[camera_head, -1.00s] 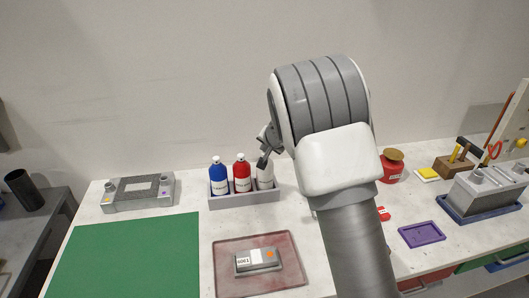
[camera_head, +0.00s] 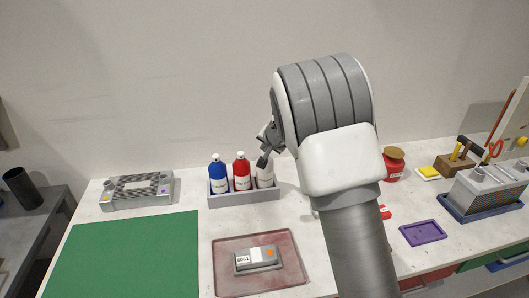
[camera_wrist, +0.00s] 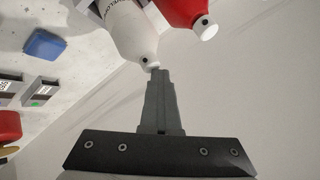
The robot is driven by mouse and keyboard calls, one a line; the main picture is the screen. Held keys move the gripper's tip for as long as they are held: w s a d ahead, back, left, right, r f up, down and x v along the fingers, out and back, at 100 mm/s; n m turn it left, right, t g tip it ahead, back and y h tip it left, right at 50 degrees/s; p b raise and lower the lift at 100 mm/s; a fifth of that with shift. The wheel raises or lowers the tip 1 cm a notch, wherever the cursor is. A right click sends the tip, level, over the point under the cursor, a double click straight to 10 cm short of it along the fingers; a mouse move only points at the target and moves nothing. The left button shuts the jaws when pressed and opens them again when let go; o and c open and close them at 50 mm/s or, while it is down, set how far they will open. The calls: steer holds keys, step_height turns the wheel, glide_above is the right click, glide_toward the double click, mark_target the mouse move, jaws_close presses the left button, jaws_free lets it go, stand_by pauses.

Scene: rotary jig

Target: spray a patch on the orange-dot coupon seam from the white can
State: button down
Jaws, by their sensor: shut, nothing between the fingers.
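The white can (camera_head: 265,176) stands at the right end of a grey rack (camera_head: 245,197), partly hidden by my gripper (camera_head: 263,160). In the wrist view the white can (camera_wrist: 130,32) shows its nozzle right at the tips of my gripper (camera_wrist: 160,72). The fingers are together with nothing held; whether they touch the nozzle I cannot tell. The coupon (camera_head: 257,259), a grey block with an orange dot and a label, lies on a reddish tray (camera_head: 225,280) at the front. Its seam is too small to make out.
A red can (camera_head: 241,173) and a blue can (camera_head: 218,175) share the rack, the red one close beside the white. A grey fixture (camera_head: 138,190) and green mat (camera_head: 130,250) are at left. A purple tray (camera_head: 423,233) and red container (camera_head: 393,168) are at right.

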steer(key=shift+s+f, duration=0.1)
steer(key=shift+f, duration=0.1)
steer(key=shift+r, duration=0.25)
stand_by(0.4)
step_height(320, 180, up, 6)
steer(key=p, duration=0.5)
steer(key=shift+r+p, duration=0.15)
steer(key=shift+p, duration=0.2)
